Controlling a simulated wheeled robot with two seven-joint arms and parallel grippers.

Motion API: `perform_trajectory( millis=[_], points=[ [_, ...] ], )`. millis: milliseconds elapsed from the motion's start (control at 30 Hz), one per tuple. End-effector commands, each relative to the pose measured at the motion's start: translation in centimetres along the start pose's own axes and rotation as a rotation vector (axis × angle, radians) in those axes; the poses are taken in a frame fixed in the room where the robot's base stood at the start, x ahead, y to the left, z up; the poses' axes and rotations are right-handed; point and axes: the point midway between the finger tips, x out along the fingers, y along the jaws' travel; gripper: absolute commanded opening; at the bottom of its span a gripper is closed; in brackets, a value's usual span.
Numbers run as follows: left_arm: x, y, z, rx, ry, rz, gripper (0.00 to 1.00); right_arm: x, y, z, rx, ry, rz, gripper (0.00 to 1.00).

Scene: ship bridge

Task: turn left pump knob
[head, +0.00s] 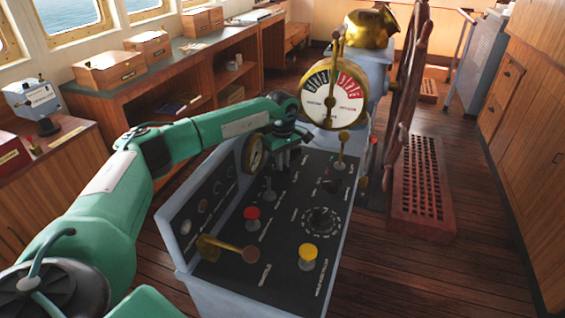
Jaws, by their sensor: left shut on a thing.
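My left gripper (283,161) points down at the far part of the dark console panel (285,225), behind the grey lever. It is shut on a small control there, which I take as the left pump knob. The fingers and wrist hide that knob almost wholly, so its turn angle cannot be told. A small black knob (332,186) stands to the right of the gripper, apart from it. My right gripper is out of view.
Near the gripper stand a grey lever (269,191), a red button (252,217) and a round gauge (257,155). A yellow button (308,254), a black dial (321,221) and brass levers (340,152) share the panel. The telegraph dial (332,95) rises behind, the ship's wheel (408,90) to the right.

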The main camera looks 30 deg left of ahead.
Motion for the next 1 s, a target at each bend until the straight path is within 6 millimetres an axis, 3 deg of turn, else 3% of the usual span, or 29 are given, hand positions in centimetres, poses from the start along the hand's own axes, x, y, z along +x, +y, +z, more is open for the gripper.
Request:
perform_trajectory(
  millis=[267,300,400,767,1000],
  points=[
    [-0.1,0.1,0.0,0.002,0.000,0.003,0.00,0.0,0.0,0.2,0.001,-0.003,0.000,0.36],
    [-0.1,0.1,0.0,0.002,0.000,0.003,0.20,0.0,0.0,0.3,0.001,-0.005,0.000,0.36],
    [-0.1,0.1,0.0,0.002,0.000,0.002,0.34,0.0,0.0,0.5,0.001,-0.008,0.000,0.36],
    [-0.6,0.1,0.0,0.001,0.001,0.002,0.34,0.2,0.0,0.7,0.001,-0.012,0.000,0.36],
    [-5.0,0.1,-0.1,0.001,0.002,0.006,0.34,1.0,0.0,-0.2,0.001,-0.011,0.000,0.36]
  ],
)
